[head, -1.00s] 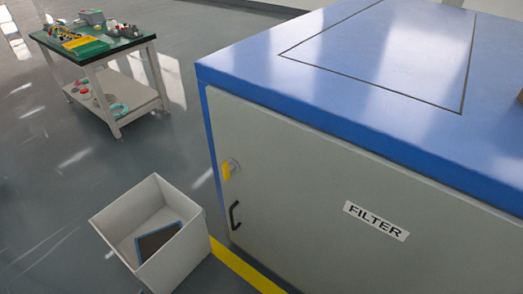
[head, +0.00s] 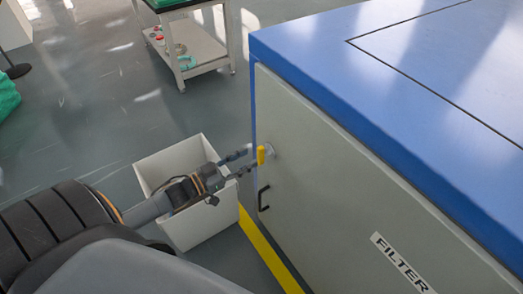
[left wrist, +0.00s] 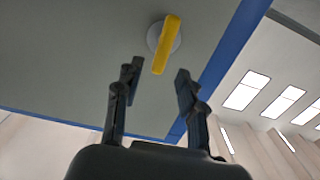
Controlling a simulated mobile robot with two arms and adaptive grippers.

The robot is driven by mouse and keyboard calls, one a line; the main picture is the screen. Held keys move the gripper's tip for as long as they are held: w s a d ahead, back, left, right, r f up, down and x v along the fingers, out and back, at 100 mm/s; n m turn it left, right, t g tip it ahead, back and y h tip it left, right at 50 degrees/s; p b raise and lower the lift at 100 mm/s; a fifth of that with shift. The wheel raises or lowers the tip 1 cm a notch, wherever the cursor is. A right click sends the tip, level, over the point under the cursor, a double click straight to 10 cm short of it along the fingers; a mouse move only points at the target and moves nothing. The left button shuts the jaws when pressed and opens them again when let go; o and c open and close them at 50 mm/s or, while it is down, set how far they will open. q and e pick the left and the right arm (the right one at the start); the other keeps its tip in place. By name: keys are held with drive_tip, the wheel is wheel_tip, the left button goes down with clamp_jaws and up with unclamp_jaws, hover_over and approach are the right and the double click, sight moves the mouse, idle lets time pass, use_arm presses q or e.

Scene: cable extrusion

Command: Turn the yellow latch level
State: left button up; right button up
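The yellow latch (head: 261,155) is a short bar on a round light base on the grey cabinet door (head: 330,190). It stands upright in the head view. In the left wrist view the yellow latch (left wrist: 166,45) shows just beyond the fingertips, slightly slanted in the picture. My left gripper (head: 248,160) is open and empty, its fingers pointing at the latch. In the left wrist view my left gripper (left wrist: 158,73) has its two fingers apart, with the latch's lower end in line with the gap. I cannot tell whether they touch the latch. My right gripper is not in view.
A black handle (head: 263,198) sits on the door below the latch. A white open bin (head: 195,230) stands on the floor beneath my left arm. The cabinet's blue top (head: 400,90) overhangs the door. A white-legged table (head: 205,50) stands farther back.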

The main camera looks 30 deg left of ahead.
sight(258, 153)
use_arm(q)
drive_tip(key=x, duration=0.6)
drive_tip(key=shift+c, duration=0.4)
clamp_jaws()
